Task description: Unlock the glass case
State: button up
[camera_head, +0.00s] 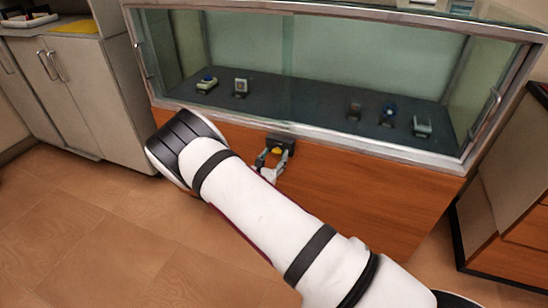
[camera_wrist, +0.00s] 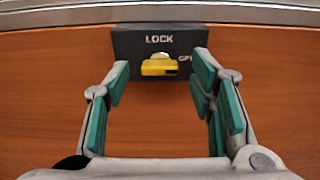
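The glass case (camera_head: 330,131) has a silver frame and stands on a wooden base; its glass front looks closed. Below the frame, a dark lock plate (camera_wrist: 128,42) marked "LOCK" is set in the wood; the plate also shows in the head view (camera_head: 281,138). A yellow key or knob (camera_wrist: 158,67) sticks out of the plate's middle, on a pale round piece. My gripper (camera_wrist: 162,72) is open, with one finger on either side of the yellow piece and a gap on both sides. In the head view my gripper (camera_head: 271,157) is just in front of the plate.
Several small exhibits sit on the case's dark floor, such as one at the left (camera_head: 207,84). Handles (camera_head: 487,110) are at the glass front's sides. A grey cabinet (camera_head: 85,95) stands left and a dark-topped wooden one (camera_head: 515,185) right. The floor at left is clear.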

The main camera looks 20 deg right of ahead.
jog(key=v, duration=1.2)
dwell(0.3)
